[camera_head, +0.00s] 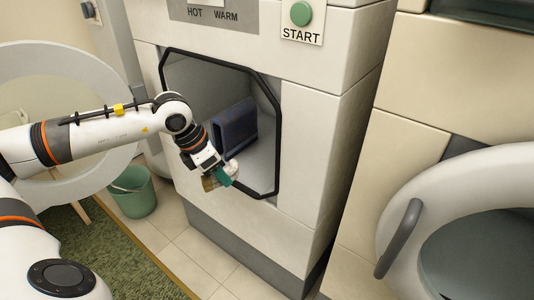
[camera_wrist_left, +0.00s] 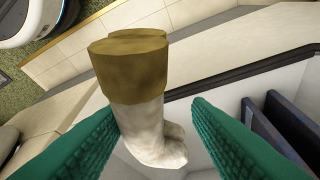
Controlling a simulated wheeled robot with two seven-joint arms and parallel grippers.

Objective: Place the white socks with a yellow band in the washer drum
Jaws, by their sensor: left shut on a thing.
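The white socks with a yellow band (camera_wrist_left: 157,132) show large in the left wrist view, band toward the top, between my green finger pads. In the head view they (camera_head: 209,183) are small and partly hidden by my left gripper (camera_head: 222,176). That gripper is shut on them at the lower front edge of the washer's opening. The washer drum (camera_head: 255,158) is open, with a black rim around its mouth and grey walls inside. I cannot tell whether the socks have crossed the rim. My right gripper is not in view.
A dark blue object (camera_head: 235,124) stands inside the drum; its edge also shows in the left wrist view (camera_wrist_left: 285,135). The round washer door (camera_head: 100,80) is swung open at left, behind my arm. A green bucket (camera_head: 134,196) stands on the floor. Another round door (camera_head: 480,160) is at right.

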